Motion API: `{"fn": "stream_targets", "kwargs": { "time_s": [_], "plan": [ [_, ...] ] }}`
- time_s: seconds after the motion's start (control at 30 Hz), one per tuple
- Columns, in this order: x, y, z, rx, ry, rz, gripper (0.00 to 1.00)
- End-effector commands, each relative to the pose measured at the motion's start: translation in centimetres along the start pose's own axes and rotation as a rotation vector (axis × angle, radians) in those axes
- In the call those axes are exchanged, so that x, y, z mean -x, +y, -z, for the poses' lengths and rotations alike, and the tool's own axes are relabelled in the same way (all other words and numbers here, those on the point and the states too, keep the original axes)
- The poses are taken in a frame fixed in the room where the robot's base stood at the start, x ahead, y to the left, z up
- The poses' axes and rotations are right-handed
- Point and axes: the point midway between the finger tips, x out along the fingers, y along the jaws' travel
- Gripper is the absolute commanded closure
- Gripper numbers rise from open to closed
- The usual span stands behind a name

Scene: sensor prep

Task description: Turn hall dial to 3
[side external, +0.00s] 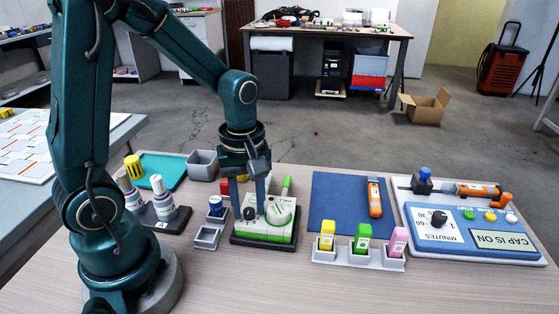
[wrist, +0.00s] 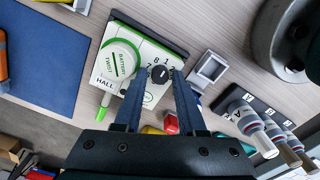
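The white and green hall device (side external: 266,231) sits on a dark base near the middle of the table. Its black hall dial (wrist: 160,74) has printed numbers around it; 8, 1 and 2 show, others are hidden by my fingers. The mark on the dial is too small to read surely. My gripper (wrist: 161,76) points down at the device, one finger on each side of the dial. The fingers are apart, with a small gap seeming to show beside the dial.
A small grey tray (side external: 207,236) and a stand with white bottles (side external: 160,210) are left of the device. A blue mat (side external: 340,205) with an orange tool, a holder of coloured blocks (side external: 358,259) and a timer panel (side external: 470,235) are to the right.

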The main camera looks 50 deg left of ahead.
Motion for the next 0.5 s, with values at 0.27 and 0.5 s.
{"fn": "stream_targets", "kwargs": {
  "time_s": [0.27, 0.5],
  "plan": [
    [0.02, -0.01, -0.01, 0.0, 0.0, 0.0, 1.0],
    [0.03, -0.01, -0.01, -0.01, 0.0, 0.0, 1.0]
  ]
}}
